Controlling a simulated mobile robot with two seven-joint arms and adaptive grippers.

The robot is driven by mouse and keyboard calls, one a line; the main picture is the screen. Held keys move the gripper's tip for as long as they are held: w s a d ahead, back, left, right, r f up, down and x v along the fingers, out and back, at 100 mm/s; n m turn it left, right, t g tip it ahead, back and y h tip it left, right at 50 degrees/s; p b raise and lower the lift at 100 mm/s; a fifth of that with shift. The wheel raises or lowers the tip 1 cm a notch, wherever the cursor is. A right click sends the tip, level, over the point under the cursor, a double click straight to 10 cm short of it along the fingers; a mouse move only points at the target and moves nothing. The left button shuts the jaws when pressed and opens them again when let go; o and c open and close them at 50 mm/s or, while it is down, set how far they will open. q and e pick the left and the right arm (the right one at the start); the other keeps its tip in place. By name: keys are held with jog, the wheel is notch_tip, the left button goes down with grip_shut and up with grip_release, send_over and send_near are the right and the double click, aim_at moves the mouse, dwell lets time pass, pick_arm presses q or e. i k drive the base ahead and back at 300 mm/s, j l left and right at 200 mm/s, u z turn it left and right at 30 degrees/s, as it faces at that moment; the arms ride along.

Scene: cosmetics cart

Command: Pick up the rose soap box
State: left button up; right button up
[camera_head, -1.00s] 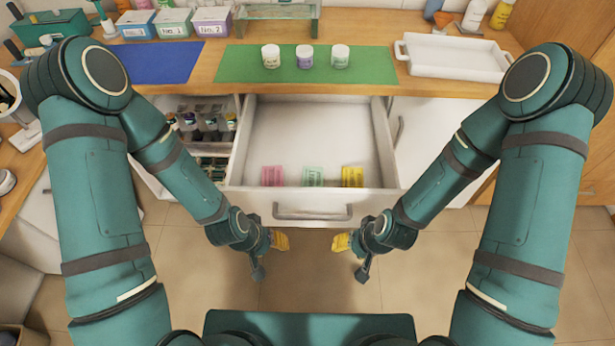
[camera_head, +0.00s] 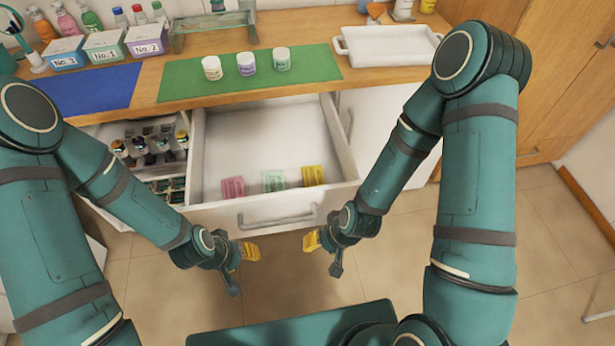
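Three small boxes lie in a row at the front of the open white drawer (camera_head: 265,130). The pink box (camera_head: 233,188), whose colour fits the rose soap box, is on the left. A mint green box (camera_head: 274,181) is in the middle and a yellow box (camera_head: 313,176) is on the right. My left gripper (camera_head: 250,251) is in front of the drawer, below the pink box and apart from it. My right gripper (camera_head: 312,240) is in front of the drawer, below the yellow box. Both have yellow fingertips and look empty; the finger gap is too small to make out.
Three jars (camera_head: 247,64) stand on a green mat (camera_head: 180,85) on the counter above the drawer. A blue mat (camera_head: 95,90) lies left of it, and a white tray (camera_head: 390,62) stands right. Another open compartment holds several bottles (camera_head: 150,150). The drawer's handle (camera_head: 277,219) projects forward.

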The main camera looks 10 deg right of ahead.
aim_at(233, 187)
jog(key=z, duration=1.35)
jog(key=k+j+z, duration=0.15)
jog(key=j, duration=0.25)
jog(key=k+j+z, duration=0.15)
jog(key=k+j, duration=0.65)
jog(key=j, duration=0.25)
jog(key=i, duration=0.5)
